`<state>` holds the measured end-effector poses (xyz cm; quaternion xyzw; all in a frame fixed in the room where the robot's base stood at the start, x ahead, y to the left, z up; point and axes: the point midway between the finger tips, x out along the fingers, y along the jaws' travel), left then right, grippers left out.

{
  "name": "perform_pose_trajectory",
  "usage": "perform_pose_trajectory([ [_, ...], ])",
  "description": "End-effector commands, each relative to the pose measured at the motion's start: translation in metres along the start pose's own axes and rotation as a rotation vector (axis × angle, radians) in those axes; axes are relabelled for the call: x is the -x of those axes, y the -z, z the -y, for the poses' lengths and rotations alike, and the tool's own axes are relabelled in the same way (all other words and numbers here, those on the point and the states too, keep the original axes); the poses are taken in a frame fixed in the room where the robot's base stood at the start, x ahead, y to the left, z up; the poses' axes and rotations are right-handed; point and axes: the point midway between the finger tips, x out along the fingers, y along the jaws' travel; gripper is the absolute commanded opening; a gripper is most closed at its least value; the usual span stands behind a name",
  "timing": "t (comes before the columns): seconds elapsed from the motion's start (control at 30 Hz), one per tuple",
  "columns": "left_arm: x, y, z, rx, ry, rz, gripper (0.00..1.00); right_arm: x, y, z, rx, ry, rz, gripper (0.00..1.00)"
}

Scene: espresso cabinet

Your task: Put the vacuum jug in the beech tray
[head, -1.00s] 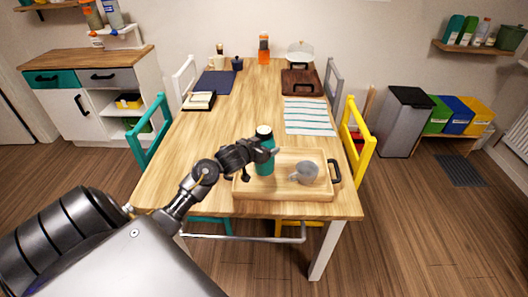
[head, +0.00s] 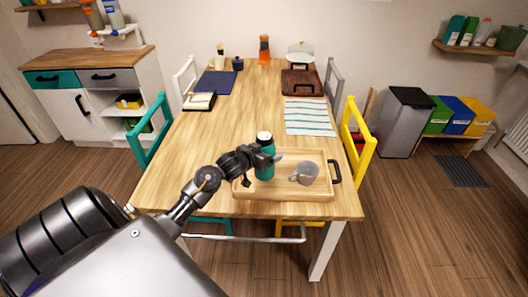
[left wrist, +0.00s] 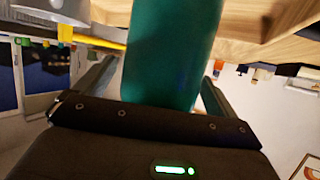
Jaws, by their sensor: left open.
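The vacuum jug (head: 265,170) is teal with a white top. It looks upright, inside the left part of the beech tray (head: 285,195), near the table's front edge. My left gripper (head: 268,158) is open, with its fingers on either side of the jug's body. In the left wrist view the jug (left wrist: 172,50) rises between the spread fingers (left wrist: 158,88). My gripper covers part of the jug, and contact between its base and the tray floor is hard to make out. My right gripper is not in view.
A grey mug (head: 304,174) is in the tray, right of the jug. The tray has a dark handle (head: 334,173) on its right. The table's middle is clear.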

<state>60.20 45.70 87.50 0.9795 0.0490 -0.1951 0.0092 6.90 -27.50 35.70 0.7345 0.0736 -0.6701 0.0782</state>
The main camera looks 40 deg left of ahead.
Motion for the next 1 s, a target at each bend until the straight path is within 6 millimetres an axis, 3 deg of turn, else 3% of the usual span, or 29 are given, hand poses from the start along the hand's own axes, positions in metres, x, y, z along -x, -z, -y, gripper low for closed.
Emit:
perform_pose_trajectory([
  [0.17,0.009,0.002,0.001,0.000,0.001,0.000,0.95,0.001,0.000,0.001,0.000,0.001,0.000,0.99],
  [0.5,0.078,0.002,0.000,-0.003,0.000,0.001,0.95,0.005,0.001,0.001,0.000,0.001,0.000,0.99],
  [0.7,0.109,0.003,0.000,-0.002,0.000,0.001,0.95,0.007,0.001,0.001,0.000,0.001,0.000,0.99],
  [1.0,0.122,0.003,0.000,0.000,0.000,0.000,0.95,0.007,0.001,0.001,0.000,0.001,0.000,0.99],
])
